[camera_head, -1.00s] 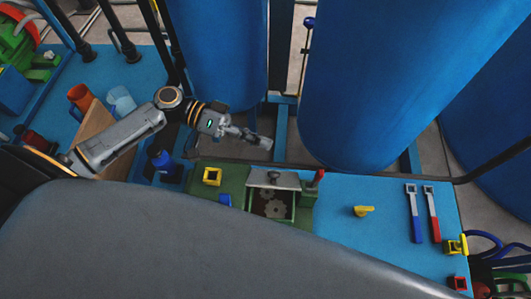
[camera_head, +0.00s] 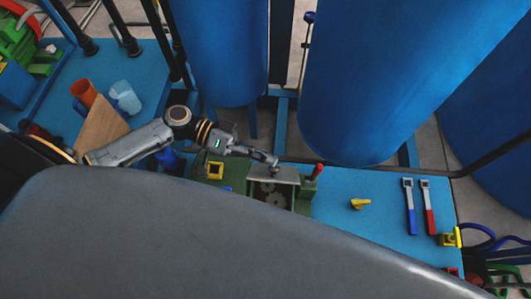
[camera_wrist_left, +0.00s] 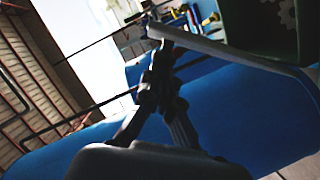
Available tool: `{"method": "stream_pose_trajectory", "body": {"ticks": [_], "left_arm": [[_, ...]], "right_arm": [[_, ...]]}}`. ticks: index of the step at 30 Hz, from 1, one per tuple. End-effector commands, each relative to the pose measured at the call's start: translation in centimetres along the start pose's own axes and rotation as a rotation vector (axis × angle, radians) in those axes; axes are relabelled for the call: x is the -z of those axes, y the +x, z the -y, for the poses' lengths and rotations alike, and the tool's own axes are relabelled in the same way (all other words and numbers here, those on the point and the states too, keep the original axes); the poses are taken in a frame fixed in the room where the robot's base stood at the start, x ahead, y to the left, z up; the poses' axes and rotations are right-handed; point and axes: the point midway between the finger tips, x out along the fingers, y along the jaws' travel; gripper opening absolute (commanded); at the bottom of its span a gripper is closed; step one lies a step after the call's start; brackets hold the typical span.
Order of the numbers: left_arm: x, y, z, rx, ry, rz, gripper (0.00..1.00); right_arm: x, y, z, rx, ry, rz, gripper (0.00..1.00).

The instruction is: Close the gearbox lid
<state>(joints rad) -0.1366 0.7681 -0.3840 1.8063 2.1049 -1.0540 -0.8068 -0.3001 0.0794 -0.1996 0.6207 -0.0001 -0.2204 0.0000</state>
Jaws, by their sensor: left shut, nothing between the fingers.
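The green gearbox (camera_head: 302,207) stands on the blue bench with its inside and grey gears (camera_head: 270,198) showing. Its grey lid (camera_head: 287,175) is raised along the box's far side, so the box is open. The lid also shows in the left wrist view as a pale slanting strip (camera_wrist_left: 235,58). My left gripper (camera_head: 275,163) is shut and empty at the lid's far edge. In the left wrist view my fingertips (camera_wrist_left: 160,35) overlap the lid's end; I cannot tell whether they touch it. My right gripper is in neither current view.
A red-knobbed lever (camera_head: 317,171) stands right of the lid. Large blue tanks (camera_head: 370,80) rise behind the bench. Bench between gearbox and yellow part is clear.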

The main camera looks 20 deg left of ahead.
Motion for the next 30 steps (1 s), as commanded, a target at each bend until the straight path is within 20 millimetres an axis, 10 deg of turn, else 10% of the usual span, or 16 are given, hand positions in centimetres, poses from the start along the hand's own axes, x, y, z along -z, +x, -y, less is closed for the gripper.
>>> {"method": "stream_pose_trajectory", "body": {"ticks": [30], "left_arm": [[-5.3,1.7,-0.9,0.13,0.417,-0.001,0.0]], "right_arm": [[-0.5,5.7,0.1,0.0,-0.001,0.0,0.0]]}}
